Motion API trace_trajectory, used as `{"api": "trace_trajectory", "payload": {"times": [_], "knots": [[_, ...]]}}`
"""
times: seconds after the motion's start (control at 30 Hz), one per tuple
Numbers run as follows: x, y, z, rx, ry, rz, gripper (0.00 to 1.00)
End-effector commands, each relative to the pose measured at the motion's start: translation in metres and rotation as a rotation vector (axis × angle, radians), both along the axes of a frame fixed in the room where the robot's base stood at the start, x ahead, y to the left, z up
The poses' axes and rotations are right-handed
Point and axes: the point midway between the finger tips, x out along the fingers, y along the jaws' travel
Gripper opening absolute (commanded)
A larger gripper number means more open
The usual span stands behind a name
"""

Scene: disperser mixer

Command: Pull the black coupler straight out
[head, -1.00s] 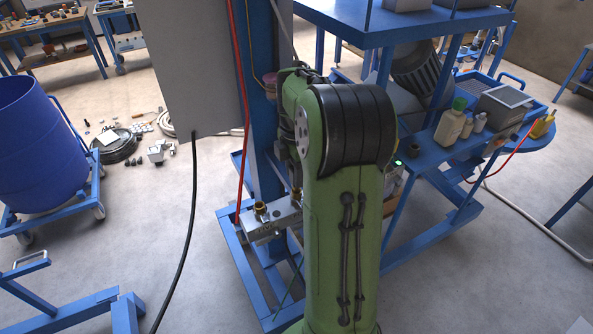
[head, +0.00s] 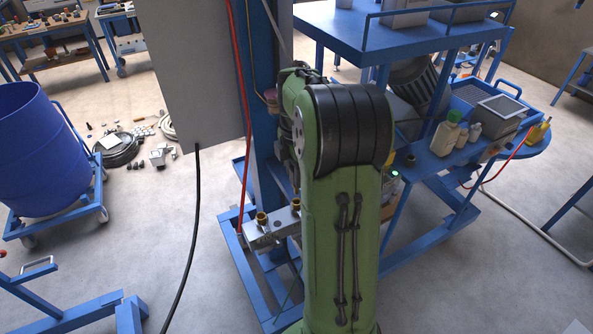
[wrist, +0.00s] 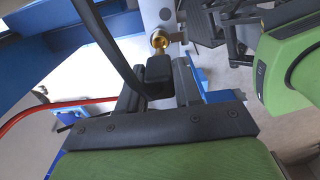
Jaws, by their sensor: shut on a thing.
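The black coupler (wrist: 158,70) is in the middle of the wrist view, with a black hose (wrist: 108,45) running up and left from its near end. My gripper (wrist: 159,82) has one dark finger on each side of the coupler and is shut on it. A brass fitting (wrist: 159,41) on a grey metal block (wrist: 158,14) lies just beyond the coupler and roughly in line with it. I cannot tell whether they touch. In the head view the metal block (head: 262,237) shows brass fittings on top; my green arm hides the gripper and coupler.
A red hose (head: 242,150) runs down beside the blue column (head: 264,130). A black cable (head: 190,240) hangs from the grey panel (head: 190,80). A blue drum (head: 40,150) stands at left. A blue bench with bottles (head: 445,138) is at right.

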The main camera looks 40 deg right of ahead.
Motion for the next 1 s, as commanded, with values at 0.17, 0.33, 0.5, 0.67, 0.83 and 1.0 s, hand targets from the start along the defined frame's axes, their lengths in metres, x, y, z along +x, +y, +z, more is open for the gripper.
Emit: {"api": "trace_trajectory", "payload": {"times": [0.17,0.33,0.5,0.67,0.83,1.0], "knots": [[0.0,0.0,-0.001,0.0,0.0,0.0,0.0],[0.0,0.0,0.008,0.0,0.0,0.0,0.0],[0.0,0.0,0.021,0.0,0.0,0.0,0.0],[0.0,0.0,0.032,0.0,0.0,0.001,0.0],[0.0,0.0,0.041,0.0,0.0,0.001,0.0],[0.0,0.0,0.039,0.0,0.0,0.001,0.0]]}}
